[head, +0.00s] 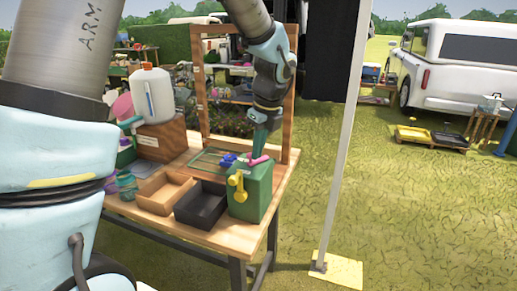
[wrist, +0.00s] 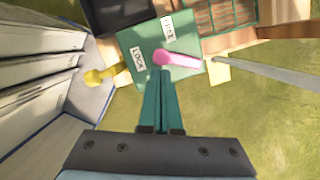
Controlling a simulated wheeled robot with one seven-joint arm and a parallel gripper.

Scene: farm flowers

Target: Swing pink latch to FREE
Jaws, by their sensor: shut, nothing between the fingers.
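The green box (head: 250,201) stands at the right end of the wooden table. The pink latch (head: 260,160) is on its top; in the wrist view the latch (wrist: 180,61) has its round end at the left and its arm pointing right. The white LOCK label (wrist: 138,61) lies left of the round end and the FREE label (wrist: 168,30) lies above it. The latch arm points at neither label. My gripper (wrist: 163,72) is shut and empty, its teal fingertips close by the latch's near side. I cannot tell whether they touch.
A yellow handle (head: 238,186) sticks out from the box's front. A black tray (head: 200,204) and a wooden tray (head: 164,191) stand left of it. A wooden frame (head: 290,95) rises behind, and a white pole (head: 342,140) stands to the right.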

